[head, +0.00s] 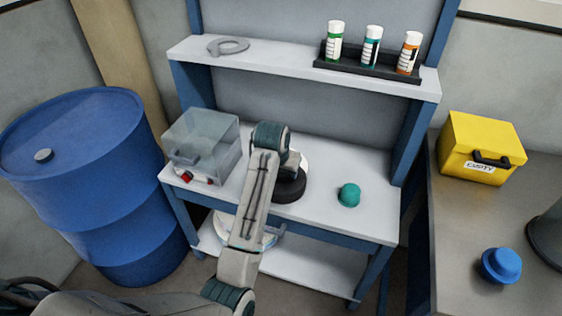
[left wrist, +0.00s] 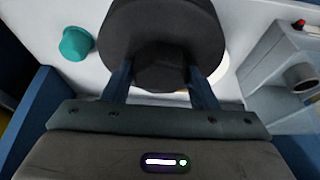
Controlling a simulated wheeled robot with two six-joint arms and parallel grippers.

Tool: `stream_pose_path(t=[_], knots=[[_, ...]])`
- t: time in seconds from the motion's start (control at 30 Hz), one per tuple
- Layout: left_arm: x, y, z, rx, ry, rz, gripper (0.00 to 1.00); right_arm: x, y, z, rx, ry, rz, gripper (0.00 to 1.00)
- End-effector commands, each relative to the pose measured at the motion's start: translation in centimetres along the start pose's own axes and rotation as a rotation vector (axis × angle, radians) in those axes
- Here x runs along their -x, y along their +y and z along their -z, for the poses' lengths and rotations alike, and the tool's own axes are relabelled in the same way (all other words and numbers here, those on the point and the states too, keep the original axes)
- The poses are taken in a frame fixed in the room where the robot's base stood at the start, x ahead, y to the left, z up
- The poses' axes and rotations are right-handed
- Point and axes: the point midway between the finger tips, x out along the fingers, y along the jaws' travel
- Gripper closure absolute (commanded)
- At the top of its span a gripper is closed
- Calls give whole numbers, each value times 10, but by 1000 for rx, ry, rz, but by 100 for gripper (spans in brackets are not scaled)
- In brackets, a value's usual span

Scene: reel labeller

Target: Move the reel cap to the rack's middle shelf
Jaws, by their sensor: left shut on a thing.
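The reel cap, a black disc with a knob (head: 289,190), is at the rack's middle shelf (head: 325,222). It also fills the top middle of the left wrist view (left wrist: 165,25). My left gripper (left wrist: 160,78) is shut on its knob, one finger on each side. In the head view my left arm hides part of the cap and the fingers. A white round thing shows partly behind the cap; I cannot tell whether they touch. My right gripper is not in view.
A teal knob (head: 349,195) stands right of the cap, a clear-covered box (head: 203,140) left. The upper shelf (head: 280,57) holds a grey ring (head: 228,46) and several bottles. A blue drum (head: 85,180) stands left; a bench with a yellow box (head: 470,140) and blue knob (head: 501,265) right.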

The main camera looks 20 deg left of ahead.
Motion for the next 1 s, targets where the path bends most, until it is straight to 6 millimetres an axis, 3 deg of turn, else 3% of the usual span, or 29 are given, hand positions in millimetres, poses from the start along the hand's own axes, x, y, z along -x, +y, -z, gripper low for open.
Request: stream_pose_path(t=[0.27,1.0], knots=[[14,9,-16,0,2,0,74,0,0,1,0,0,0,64],[46,10,-3,0,2,0,74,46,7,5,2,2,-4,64]])
